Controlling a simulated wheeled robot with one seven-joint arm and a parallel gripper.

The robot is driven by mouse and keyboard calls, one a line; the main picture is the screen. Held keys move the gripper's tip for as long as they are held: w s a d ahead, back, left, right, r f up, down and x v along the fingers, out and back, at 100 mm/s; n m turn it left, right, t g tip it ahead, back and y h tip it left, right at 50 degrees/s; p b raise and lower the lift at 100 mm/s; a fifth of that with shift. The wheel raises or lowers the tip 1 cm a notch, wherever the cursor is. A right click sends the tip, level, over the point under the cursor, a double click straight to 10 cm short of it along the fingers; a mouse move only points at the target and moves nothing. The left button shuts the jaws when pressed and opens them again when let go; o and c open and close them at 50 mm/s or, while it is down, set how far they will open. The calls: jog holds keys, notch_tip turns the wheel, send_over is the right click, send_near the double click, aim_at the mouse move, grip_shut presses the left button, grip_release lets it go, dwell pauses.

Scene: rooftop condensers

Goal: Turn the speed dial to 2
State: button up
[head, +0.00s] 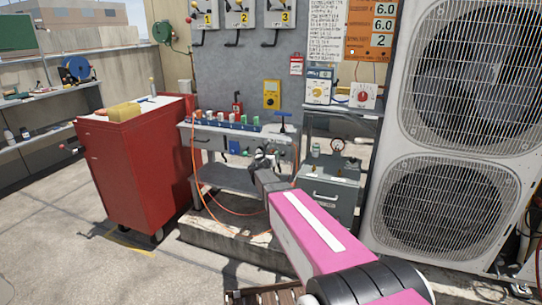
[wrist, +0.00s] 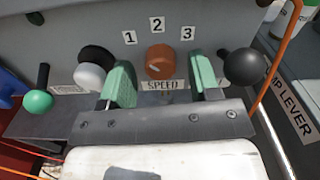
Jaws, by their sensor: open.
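The speed dial (wrist: 160,62) is a round orange-brown knob on a grey panel in the wrist view. The number plates 1 (wrist: 130,37), 2 (wrist: 157,24) and 3 (wrist: 188,33) are set around its top, and a SPEED label (wrist: 166,85) is below it. A short light mark shows on the dial's face; I cannot tell which number it indicates. My gripper (wrist: 159,70) is open, its green pads on either side of the dial with gaps. In the head view my gripper (head: 262,160) is at the grey bench and the dial cannot be made out.
A black ball-ended lever (wrist: 245,66) is close right of the right pad. A white and black knob (wrist: 91,74) is close behind the left pad, and a green ball knob (wrist: 38,101) is further left. An orange hose (wrist: 278,62) runs at the right. A red cabinet (head: 135,165) stands left.

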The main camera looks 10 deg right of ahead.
jog(key=shift+w+d, duration=0.1)
jog(key=shift+w, duration=0.15)
jog(key=c, duration=0.9)
jog(key=shift+c, duration=0.2)
jog(key=shift+m, duration=0.4)
jog(key=shift+s+m, duration=0.1)
jog(key=shift+m, duration=4)
